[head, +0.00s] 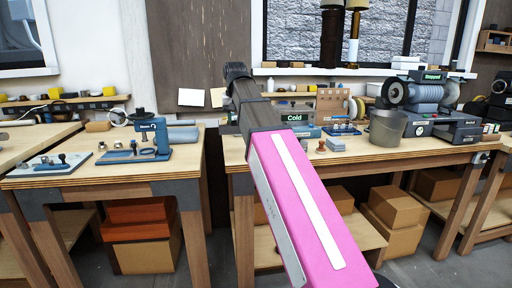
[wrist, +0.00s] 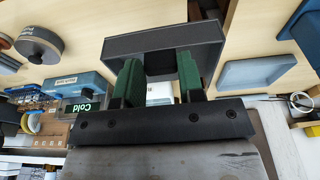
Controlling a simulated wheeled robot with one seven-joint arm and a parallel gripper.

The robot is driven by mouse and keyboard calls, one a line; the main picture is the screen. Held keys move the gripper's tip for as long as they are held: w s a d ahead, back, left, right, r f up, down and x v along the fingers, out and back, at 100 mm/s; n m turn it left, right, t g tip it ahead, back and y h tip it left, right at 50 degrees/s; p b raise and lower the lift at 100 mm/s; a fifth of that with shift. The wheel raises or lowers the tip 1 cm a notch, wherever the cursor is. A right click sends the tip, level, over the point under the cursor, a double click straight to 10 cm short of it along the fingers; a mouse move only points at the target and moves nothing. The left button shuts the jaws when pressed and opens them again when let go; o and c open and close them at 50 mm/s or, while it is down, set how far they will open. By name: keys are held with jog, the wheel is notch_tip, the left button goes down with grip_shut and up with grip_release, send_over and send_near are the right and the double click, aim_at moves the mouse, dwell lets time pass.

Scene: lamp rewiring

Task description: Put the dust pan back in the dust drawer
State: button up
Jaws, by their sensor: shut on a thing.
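My gripper (wrist: 160,78) is shut on a dark grey, box-like pan, which I take to be the dust pan (wrist: 165,38). Its black grip block sits between the green finger pads, and the pan stands out beyond the fingertips. In the head view my gripper (head: 237,76) is raised above the middle bench, in front of the dark wall panel, and the pan is mostly hidden there. A machine with a "Stopped" sign (head: 432,76) stands at the bench's right; I cannot make out the dust drawer for certain in either view.
The middle bench (head: 235,152) holds a "Cold" sign (head: 294,117), a grey bucket (head: 387,128) and small parts. A left bench carries a blue fixture (head: 150,135). A pale blue tray (wrist: 258,72) shows in the wrist view. Cardboard boxes (head: 395,207) sit below.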

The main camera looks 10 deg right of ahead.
jog(key=shift+w+d+f, duration=0.9)
jog(key=shift+d+f, duration=0.85)
jog(key=shift+f, duration=0.1)
jog(key=shift+w+d+f, duration=0.9)
jog(key=shift+d+f, duration=0.9)
jog(key=shift+w+d+f, duration=0.9)
jog(key=shift+d+f, duration=0.85)
jog(key=shift+f, duration=0.1)
jog(key=o, duration=0.9)
jog(key=shift+f, duration=0.1)
